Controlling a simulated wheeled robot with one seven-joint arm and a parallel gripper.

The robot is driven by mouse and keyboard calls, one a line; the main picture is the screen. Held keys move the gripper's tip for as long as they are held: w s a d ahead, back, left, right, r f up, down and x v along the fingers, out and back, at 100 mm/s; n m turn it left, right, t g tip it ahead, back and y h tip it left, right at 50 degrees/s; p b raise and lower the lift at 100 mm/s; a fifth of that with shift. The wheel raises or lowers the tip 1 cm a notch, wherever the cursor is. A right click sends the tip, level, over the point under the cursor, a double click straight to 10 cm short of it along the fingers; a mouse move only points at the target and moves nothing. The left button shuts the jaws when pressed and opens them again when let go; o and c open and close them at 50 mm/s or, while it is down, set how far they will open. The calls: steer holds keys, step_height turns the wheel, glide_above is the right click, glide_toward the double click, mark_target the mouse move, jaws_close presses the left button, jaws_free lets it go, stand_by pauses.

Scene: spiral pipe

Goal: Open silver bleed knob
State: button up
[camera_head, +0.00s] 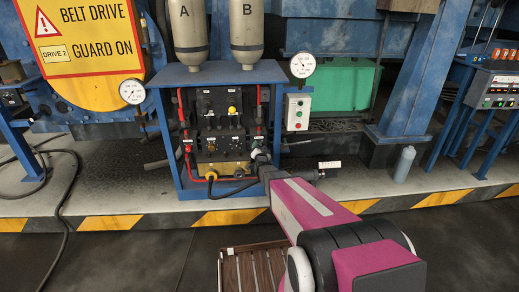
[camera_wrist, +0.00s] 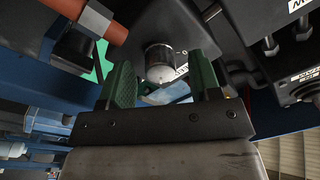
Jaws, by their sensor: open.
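The silver bleed knob (camera_wrist: 160,60) shows in the wrist view as a short metal cylinder with a rounded pale end, under a dark block. My gripper (camera_wrist: 163,72) has two green-padded fingers, spread wide, one on each side of the knob in the picture. A gap shows between the knob and each finger, and nothing is held. I cannot tell how deep the knob sits between the fingers. In the head view my gripper (camera_head: 260,156) is at the lower right of the valve panel (camera_head: 222,105), and the knob cannot be made out there.
A red-orange pipe (camera_wrist: 92,20) runs close by at upper left in the wrist view. Dark fittings (camera_wrist: 290,60) crowd the right side. In the head view, a blue frame (camera_head: 165,130) surrounds the panel, with two grey tanks (camera_head: 187,30) above and a button box (camera_head: 297,112) at right.

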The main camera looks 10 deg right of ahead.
steer(key=s, duration=1)
steer(key=shift+s+a+f, duration=0.35)
steer(key=shift+s+f, duration=0.05)
steer(key=shift+f, duration=0.05)
steer(key=s+r+n+g+y, duration=0.1)
steer(key=s+n+g, duration=0.6)
steer(key=s+g, duration=1.1)
steer(key=s, duration=0.8)
steer(key=shift+d+r+n+g, duration=0.4)
